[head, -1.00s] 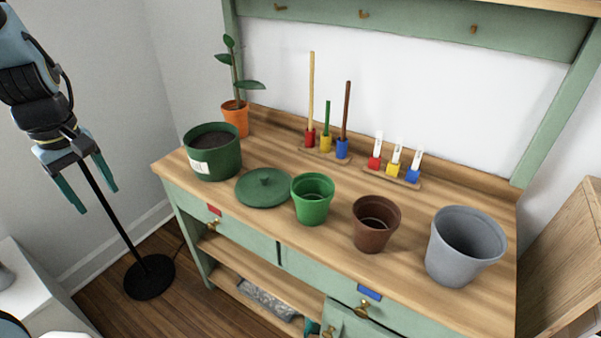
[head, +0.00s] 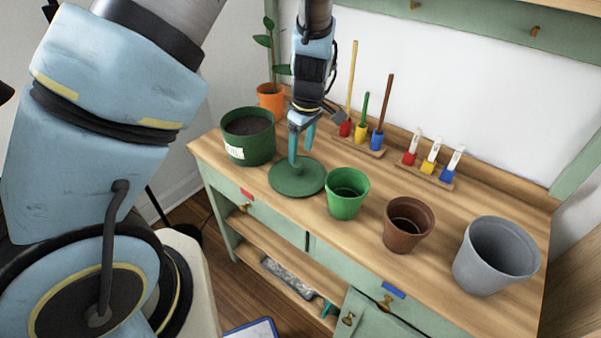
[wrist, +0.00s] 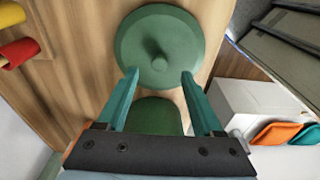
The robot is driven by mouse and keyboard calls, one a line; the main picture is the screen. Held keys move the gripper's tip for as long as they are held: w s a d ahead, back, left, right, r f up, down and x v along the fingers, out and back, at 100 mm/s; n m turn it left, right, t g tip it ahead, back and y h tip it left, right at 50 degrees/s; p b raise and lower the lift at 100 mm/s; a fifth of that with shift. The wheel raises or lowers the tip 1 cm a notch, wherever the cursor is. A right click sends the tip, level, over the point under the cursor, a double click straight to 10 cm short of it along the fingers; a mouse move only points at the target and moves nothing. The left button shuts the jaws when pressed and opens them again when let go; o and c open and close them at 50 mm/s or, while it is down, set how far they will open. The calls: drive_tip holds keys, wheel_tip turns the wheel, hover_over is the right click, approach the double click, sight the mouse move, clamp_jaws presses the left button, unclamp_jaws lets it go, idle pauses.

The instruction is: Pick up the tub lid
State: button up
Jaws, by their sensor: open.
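The tub lid (head: 284,181) is a round, dark green disc with a knob in the middle. It lies flat on the wooden bench top between the soil-filled green tub (head: 262,147) and a bright green pot. In the wrist view the lid (wrist: 181,32) is at the top centre, its knob just beyond my fingertips. My gripper (head: 302,146) is open and empty, above the lid, and in the head view it hides part of the lid. In the wrist view the teal fingers (wrist: 159,74) stand apart, with the knob lined up between them and slightly ahead.
A bright green pot (head: 346,203) stands close to the lid's right, then a brown pot (head: 394,236) and a grey pot (head: 470,276). An orange potted plant (head: 270,99) stands behind. Racks of coloured tools (head: 372,151) and labels (head: 445,182) line the back.

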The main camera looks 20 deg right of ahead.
sight(298, 165)
drive_tip(key=shift+w+a+f+p, duration=0.15)
drive_tip(key=shift+f+p, duration=0.2)
drive_tip(key=shift+f, duration=0.6)
drive_tip(key=shift+w+f+p, duration=0.15)
drive_tip(key=shift+f+p, duration=0.25)
drive_tip(key=shift+f, duration=0.5)
drive_tip(key=shift+w+a+f+p, duration=0.15)
drive_tip(key=shift+f+p, duration=0.2)
drive_tip(key=shift+f, duration=0.6)
drive_tip(key=shift+d, duration=0.1)
clamp_jaws()
